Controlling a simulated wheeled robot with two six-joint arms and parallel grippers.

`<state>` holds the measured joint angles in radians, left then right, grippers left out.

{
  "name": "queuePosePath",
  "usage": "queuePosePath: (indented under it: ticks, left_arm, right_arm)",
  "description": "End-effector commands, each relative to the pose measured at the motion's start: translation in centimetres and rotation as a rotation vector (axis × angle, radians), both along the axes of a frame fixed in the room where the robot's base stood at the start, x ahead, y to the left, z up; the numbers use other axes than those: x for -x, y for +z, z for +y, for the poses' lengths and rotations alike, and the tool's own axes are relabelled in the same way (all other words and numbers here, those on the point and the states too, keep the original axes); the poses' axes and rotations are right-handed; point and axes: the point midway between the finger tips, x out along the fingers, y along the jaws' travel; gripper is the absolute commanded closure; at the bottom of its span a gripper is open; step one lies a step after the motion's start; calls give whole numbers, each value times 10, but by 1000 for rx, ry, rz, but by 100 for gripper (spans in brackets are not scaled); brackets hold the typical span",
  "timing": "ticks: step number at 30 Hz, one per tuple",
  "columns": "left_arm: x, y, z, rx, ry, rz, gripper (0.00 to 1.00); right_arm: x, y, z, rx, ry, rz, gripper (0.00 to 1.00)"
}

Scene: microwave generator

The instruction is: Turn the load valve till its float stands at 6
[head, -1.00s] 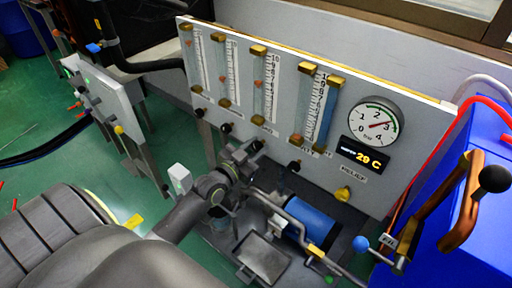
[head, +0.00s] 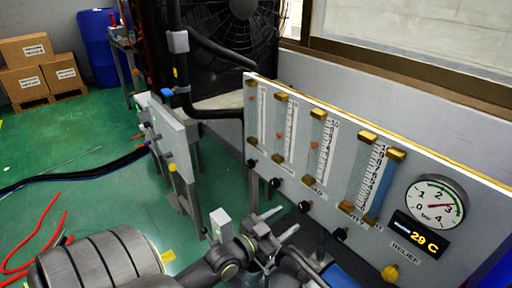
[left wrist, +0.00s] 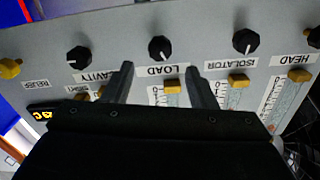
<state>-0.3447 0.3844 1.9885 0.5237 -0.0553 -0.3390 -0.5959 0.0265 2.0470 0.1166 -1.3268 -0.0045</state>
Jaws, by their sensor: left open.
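The load valve is a black knob (head: 304,207) low on the white panel, under the third flow tube from the left. In the left wrist view, upside down, the load knob (left wrist: 162,48) sits above its LOAD label (left wrist: 161,70). The load tube (head: 320,150) has an orange float (head: 314,145) in its upper half; its exact number is too small to read. My left gripper (head: 281,222) is open and empty, in front of and apart from the panel. In the wrist view its fingertips (left wrist: 160,70) straddle the load label, with the knob just beyond. My right gripper is not in view.
Neighbouring isolator (left wrist: 246,41) and cavity (left wrist: 78,54) knobs flank the load knob. A yellow relief knob (head: 390,273), a pressure gauge (head: 435,202) and a 29 C display (head: 418,233) are at the right. A smaller panel stand (head: 172,140) stands left, with green floor around it.

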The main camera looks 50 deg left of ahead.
Motion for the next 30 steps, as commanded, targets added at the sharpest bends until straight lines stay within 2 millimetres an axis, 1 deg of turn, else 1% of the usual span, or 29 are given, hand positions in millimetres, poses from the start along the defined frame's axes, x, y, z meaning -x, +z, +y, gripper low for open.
queuePosePath:
  ticks: [1,6,9,13,16,19,30]
  left_arm:
    - [12,-1,1,-1,-1,2,48]
    - [45,-1,4,-2,0,4,48]
    - [63,-2,5,-2,0,4,48]
    - [80,-1,6,-2,0,3,48]
    - [89,-1,7,0,0,1,48]
    - [93,0,7,0,-1,0,48]
    - [95,0,7,0,0,-1,48]
  right_arm:
    - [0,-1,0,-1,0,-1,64]
    - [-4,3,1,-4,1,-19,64]
    - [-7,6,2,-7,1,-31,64]
    - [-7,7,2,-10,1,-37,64]
    - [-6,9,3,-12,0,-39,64]
    - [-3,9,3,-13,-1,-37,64]
    - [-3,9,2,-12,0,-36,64]
